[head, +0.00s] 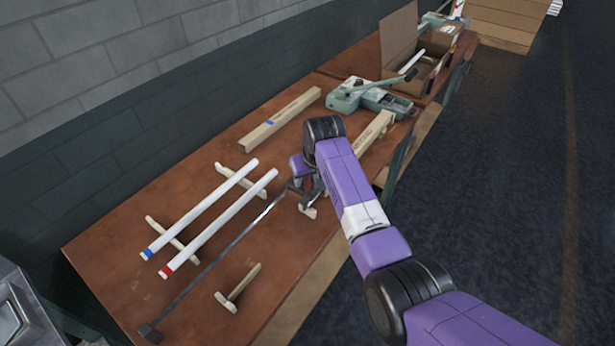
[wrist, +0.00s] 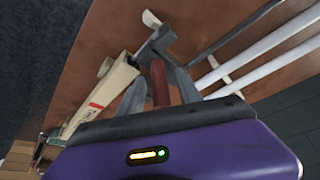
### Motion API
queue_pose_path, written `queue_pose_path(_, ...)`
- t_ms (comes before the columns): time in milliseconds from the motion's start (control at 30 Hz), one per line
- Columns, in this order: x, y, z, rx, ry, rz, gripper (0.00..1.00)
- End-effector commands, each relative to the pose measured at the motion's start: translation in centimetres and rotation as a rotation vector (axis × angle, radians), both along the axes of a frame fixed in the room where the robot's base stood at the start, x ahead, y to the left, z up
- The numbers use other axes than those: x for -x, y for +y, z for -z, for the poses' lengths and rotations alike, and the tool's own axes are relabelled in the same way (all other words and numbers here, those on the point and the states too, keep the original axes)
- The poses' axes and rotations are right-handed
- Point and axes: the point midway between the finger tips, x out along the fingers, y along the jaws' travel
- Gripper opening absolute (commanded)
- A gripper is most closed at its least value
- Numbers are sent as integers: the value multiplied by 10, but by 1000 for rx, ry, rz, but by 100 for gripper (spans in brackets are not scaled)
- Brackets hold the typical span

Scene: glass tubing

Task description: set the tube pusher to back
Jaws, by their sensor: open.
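The tube pusher is a long dark grey rod (head: 215,262) lying along the table, with a dark block (head: 151,332) at its near-left end. Its other end is beneath my gripper (head: 306,188), partly hidden by the arm. In the wrist view a dark red handle (wrist: 160,85) stands between the two grey fingers of my gripper (wrist: 158,78). A grey block (wrist: 157,44) sits beyond the handle, and the dark rod (wrist: 225,37) runs off to the upper right. The fingers are open, one on each side of the handle; contact cannot be told.
Two white tubes, one blue-ended (head: 200,210) and one red-ended (head: 225,220), rest on wooden supports left of the rod. A wooden stand (head: 238,287) is near the front edge. Wooden beams (head: 280,120), a green machine (head: 370,97) and a cardboard box (head: 398,40) are farther back.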

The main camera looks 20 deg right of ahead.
Motion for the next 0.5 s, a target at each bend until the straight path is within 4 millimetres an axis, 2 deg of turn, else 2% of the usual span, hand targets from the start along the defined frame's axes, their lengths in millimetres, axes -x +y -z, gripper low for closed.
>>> queue_pose_path(100,0,0,0,0,-1,0,41)
queue_pose_path(133,0,0,0,0,-1,0,38)
queue_pose_path(300,0,0,0,0,-1,0,4)
queue_pose_path(333,0,0,0,0,-1,0,0)
queue_pose_path(500,0,0,-1,0,-1,0,0)
